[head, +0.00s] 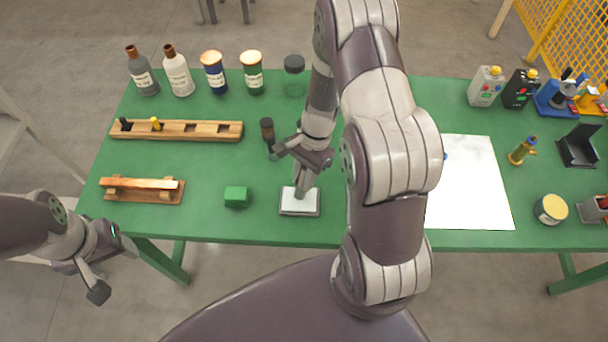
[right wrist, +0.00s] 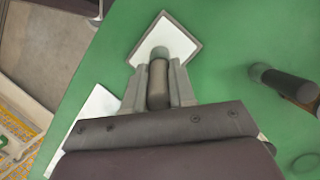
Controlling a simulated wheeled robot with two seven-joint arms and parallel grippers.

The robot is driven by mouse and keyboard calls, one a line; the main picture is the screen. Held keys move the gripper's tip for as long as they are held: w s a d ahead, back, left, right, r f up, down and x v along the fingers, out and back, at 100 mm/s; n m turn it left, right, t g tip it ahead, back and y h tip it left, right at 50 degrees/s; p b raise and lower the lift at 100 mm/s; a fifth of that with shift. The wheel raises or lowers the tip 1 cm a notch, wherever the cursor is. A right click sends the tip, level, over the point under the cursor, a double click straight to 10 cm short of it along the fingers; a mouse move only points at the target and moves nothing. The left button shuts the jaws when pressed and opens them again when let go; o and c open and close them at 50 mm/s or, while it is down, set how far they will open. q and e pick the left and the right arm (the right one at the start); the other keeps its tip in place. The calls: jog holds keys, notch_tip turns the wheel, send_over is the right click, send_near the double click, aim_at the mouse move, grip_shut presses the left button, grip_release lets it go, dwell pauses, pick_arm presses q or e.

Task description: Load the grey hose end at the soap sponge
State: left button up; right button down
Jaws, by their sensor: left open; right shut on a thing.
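My right gripper (head: 305,180) is shut on a grey cylindrical piece, which I take as the grey hose end (right wrist: 158,85). It also shows in the right wrist view (right wrist: 162,75), between the two fingers. The piece's far end reaches over a pale square pad in a grey-rimmed tray, which I take as the soap sponge (head: 292,208); the pad also shows in the right wrist view (right wrist: 187,47). I cannot tell whether the two touch. My left gripper (head: 110,268) is open and empty, off the table's front left corner.
A green block (head: 236,196) lies left of the pad. A dark-handled upright piece (head: 267,130) stands behind. Wooden racks (head: 190,131) (head: 143,196), bottles (head: 178,75) and jars (head: 213,75) fill the left side. A white sheet (head: 475,190) lies to the right.

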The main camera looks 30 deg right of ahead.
jog(key=shift+s+a+r, duration=0.1)
dwell(0.4)
jog(key=shift+f+b, duration=0.35)
jog(key=shift+f, duration=0.25)
dwell(0.4)
dwell(1.0)
notch_tip(320, 180, up, 7)
jog(key=p, duration=0.7)
dwell(0.6)
